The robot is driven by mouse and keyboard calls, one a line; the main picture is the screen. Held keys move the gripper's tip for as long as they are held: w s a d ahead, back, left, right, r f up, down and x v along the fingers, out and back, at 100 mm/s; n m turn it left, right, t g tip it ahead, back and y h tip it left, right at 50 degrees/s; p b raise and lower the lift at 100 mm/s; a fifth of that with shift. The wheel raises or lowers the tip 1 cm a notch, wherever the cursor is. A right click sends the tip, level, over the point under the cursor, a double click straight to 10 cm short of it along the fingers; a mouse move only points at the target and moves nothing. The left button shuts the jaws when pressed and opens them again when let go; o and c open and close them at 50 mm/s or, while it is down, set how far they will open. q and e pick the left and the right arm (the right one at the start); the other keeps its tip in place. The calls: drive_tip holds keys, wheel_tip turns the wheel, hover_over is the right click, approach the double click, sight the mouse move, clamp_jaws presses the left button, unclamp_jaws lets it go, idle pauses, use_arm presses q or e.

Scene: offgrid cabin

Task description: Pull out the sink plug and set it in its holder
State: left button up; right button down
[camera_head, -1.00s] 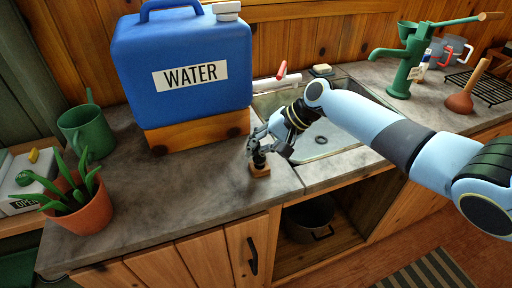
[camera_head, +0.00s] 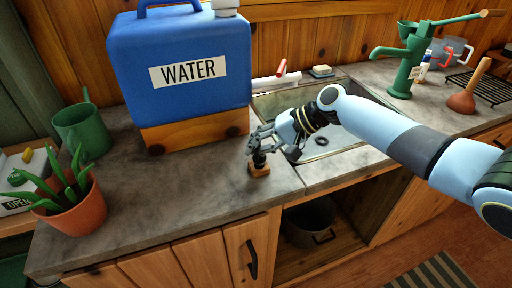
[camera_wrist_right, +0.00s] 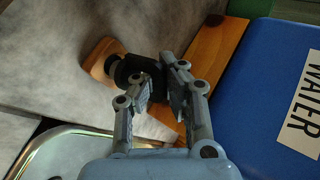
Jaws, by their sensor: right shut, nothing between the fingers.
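A small wooden holder (camera_head: 260,170) stands on the counter left of the sink. The dark plug (camera_head: 259,158) sits upright on it; plug (camera_wrist_right: 122,68) and holder (camera_wrist_right: 97,60) also show in the right wrist view. My right gripper (camera_head: 256,141) is just above and beside the plug, shut with nothing held; in the right wrist view its fingers (camera_wrist_right: 160,82) lie close to the plug, and I cannot tell whether they touch it. The sink (camera_head: 345,137) has a dark drain ring (camera_head: 321,141) in its floor with no plug in it. My left gripper is out of view.
A blue water container (camera_head: 182,70) on a wooden stand (camera_head: 195,133) is close behind the holder. A potted plant (camera_head: 75,208) and green watering can (camera_head: 82,130) stand at left. A green pump (camera_head: 406,65) and plunger (camera_head: 465,100) are at right. The front-left counter is clear.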

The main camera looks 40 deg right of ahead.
drive_tip(key=shift+f+b, duration=0.6)
drive_tip(key=shift+f, duration=0.15)
drive_tip(key=shift+r, duration=0.1)
drive_tip(key=shift+r+p, duration=0.5)
drive_tip(key=shift+p, duration=0.15)
idle(0.4)
drive_tip(key=shift+f+b, duration=0.1)
drive_tip(key=shift+b, duration=0.3)
drive_tip(key=shift+t+y+b, duration=0.6)
drive_tip(key=shift+b, duration=0.95)
